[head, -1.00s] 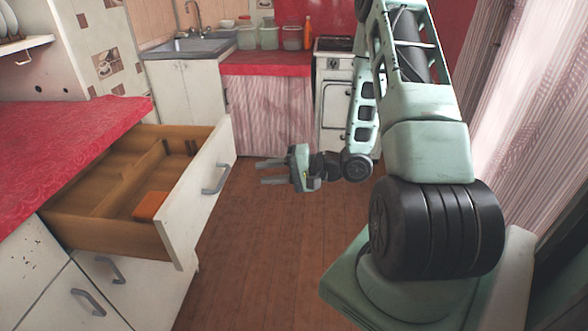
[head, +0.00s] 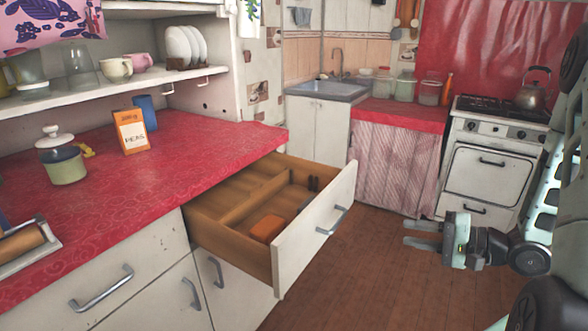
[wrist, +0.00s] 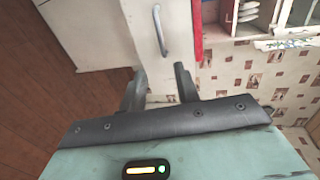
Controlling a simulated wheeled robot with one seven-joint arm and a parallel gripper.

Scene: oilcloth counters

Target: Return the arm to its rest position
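My gripper (head: 424,235) is at the right in the head view, held above the wooden floor to the right of the open drawer. Its two fingers point left and are apart with nothing between them. In the wrist view its fingers (wrist: 158,88) are spread, with the white drawer front (wrist: 148,40) and its handle beyond them. Part of my arm runs along the right edge of the head view.
The drawer (head: 312,225) stands pulled out, with an orange block (head: 267,229) inside. The red counter (head: 215,150) holds a PEAS box (head: 131,131), a blue cup (head: 146,113) and a lidded jar (head: 65,160). A stove (head: 490,165) stands behind. Floor (head: 365,285) between is clear.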

